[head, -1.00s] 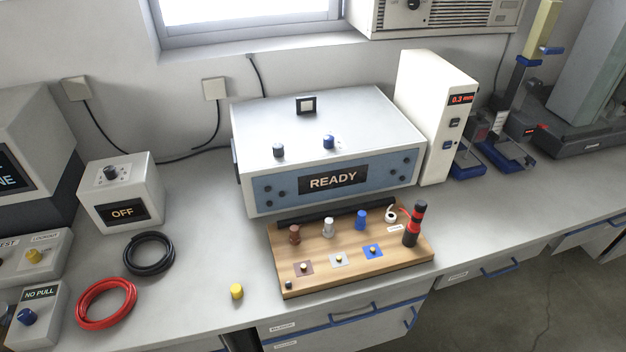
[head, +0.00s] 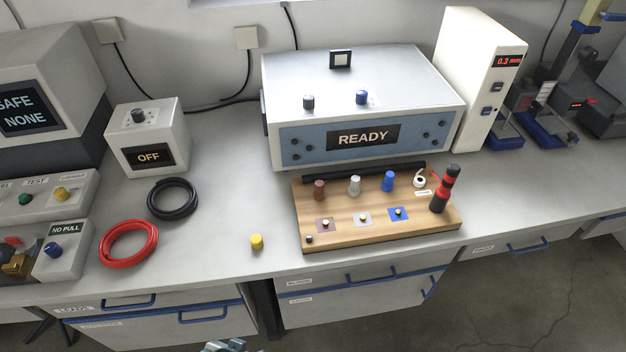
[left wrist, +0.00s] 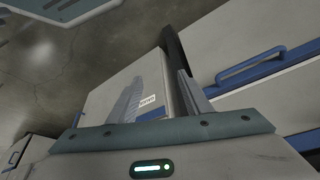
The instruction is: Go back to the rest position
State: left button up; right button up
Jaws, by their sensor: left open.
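My left gripper shows in the left wrist view (left wrist: 160,98) with its two fingers apart and nothing between them. It faces the grey cabinet fronts and the floor below the bench. In the head view only a small metal part of mine (head: 226,345) shows at the bottom edge, below the bench front. My right gripper is in neither view.
The bench holds a READY unit (head: 365,138), a wooden board (head: 340,237) with several coloured pegs, a red cable coil (head: 128,243), a black coil (head: 173,199) and a yellow cap (head: 257,242). Drawers with blue handles (head: 375,273) line the front.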

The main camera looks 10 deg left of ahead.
pick_arm(q)
jog(key=s+d+f+b, duration=0.1)
jog(key=s+f+b, duration=0.1)
jog(key=f, duration=1.1)
jog(key=s+d+f+t+h+b, duration=0.1)
jog(key=s+f+b, duration=0.2)
jog(key=f, duration=1.1)
jog(key=shift+s+d+t, duration=0.15)
jog(key=shift+s+t, duration=0.15)
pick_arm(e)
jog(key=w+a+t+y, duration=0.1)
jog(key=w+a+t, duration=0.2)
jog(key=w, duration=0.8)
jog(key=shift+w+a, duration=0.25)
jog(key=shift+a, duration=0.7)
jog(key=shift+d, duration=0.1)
